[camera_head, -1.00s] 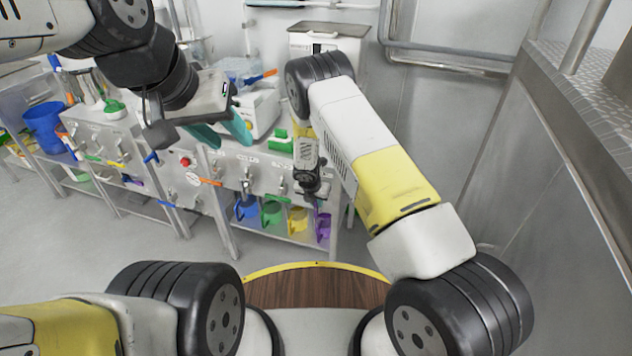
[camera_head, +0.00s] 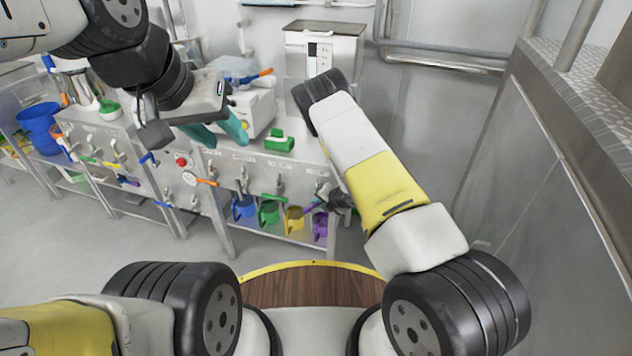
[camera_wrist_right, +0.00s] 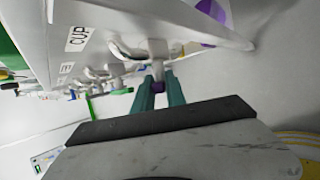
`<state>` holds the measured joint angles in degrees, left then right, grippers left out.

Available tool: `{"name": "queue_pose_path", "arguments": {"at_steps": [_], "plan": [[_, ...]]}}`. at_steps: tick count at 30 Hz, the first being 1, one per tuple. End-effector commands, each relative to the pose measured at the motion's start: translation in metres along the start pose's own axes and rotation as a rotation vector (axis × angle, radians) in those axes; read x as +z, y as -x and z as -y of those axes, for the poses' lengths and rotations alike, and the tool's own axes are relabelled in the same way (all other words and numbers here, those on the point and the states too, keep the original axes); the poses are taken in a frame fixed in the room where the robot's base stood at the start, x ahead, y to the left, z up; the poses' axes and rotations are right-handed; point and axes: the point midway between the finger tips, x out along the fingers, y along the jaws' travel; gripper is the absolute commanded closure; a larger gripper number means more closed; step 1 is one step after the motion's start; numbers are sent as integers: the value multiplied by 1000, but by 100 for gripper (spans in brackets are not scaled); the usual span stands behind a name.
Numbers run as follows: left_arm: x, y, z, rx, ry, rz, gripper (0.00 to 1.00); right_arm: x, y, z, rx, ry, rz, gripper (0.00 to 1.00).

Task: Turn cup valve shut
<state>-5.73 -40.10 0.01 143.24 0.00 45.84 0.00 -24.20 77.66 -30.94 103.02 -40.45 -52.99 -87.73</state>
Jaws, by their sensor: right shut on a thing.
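The valve labelled CUP (camera_wrist_right: 157,60) is at the right end of the panel row, with a metal body and a purple-tipped handle (camera_wrist_right: 157,87).
Blue, green, yellow and purple jugs (camera_head: 320,228) stand on the shelf under the valves. A green block (camera_head: 279,144) lies on the benchtop. Other valves (camera_head: 244,178) line the panel to the left. A grey wall stands close at right.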

Motion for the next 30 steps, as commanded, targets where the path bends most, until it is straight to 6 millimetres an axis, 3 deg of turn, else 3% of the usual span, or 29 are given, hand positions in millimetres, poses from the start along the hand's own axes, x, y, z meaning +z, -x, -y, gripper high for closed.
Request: {"name": "queue_pose_path", "arguments": {"at_steps": [18, 30], "plan": [[0, 0, 0, 0, 0, 0, 60, -4, -7, 21, 528, -224, -1, 100], [0, 0, 0, 0, 0, 0, 60, -7, -12, 25, 756, -315, -4, 100]]}}
